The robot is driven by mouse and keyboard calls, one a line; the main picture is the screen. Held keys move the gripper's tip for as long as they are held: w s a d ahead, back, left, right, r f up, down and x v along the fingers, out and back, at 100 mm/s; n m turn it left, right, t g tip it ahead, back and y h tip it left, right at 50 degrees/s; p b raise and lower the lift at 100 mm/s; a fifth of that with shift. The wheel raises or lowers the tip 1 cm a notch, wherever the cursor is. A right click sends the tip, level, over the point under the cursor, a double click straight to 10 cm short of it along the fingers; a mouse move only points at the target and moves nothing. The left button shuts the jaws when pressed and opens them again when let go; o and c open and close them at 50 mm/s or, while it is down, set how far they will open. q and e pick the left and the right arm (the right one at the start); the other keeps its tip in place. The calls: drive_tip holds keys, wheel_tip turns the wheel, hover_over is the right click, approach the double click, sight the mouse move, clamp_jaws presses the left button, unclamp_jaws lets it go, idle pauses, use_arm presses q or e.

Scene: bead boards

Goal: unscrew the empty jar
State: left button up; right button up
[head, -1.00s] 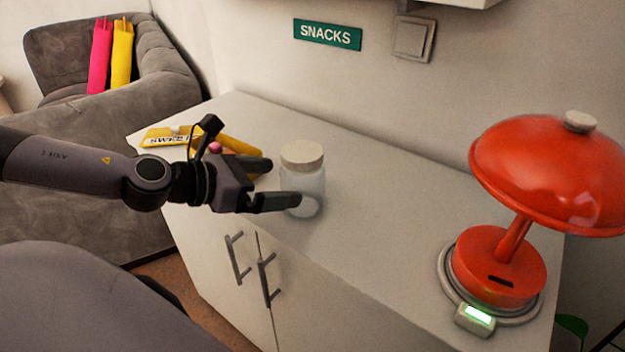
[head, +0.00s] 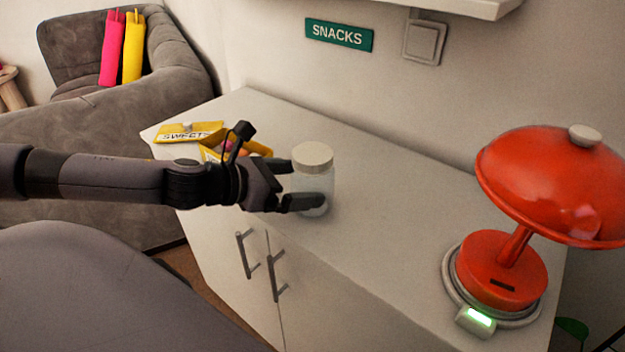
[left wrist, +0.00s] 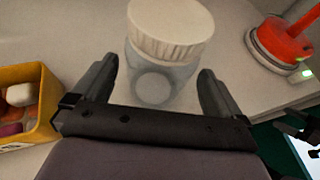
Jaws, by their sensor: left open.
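An empty clear jar (head: 312,187) with a cream ribbed lid (head: 313,157) stands upright on the white cabinet top. My left gripper (head: 296,185) is open, with its fingers level with the jar's body, below the lid. In the left wrist view, the jar (left wrist: 160,82) and its lid (left wrist: 171,28) stand ahead of the open left gripper (left wrist: 157,88), between the lines of the two fingers. I cannot tell whether a finger touches the glass.
A yellow sweets box (head: 190,132) lies open behind my left wrist; its tray (left wrist: 32,78) holds several sweets. A red lamp (head: 500,268) stands on a round base at the right. The cabinet top (head: 400,215) between jar and lamp is clear.

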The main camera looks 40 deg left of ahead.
use_arm(q)
drive_tip(key=shift+w+d+f+p, duration=0.1)
drive_tip(key=shift+w+d+p, duration=0.2)
drive_tip(key=shift+w+p, duration=0.3)
drive_tip(key=shift+f+x, duration=0.2)
drive_tip(key=shift+x, duration=1.05)
drive_tip(key=shift+a, duration=0.1)
drive_tip(key=shift+s, duration=0.1)
drive_tip(key=shift+c, duration=0.3)
drive_tip(key=c, duration=0.9)
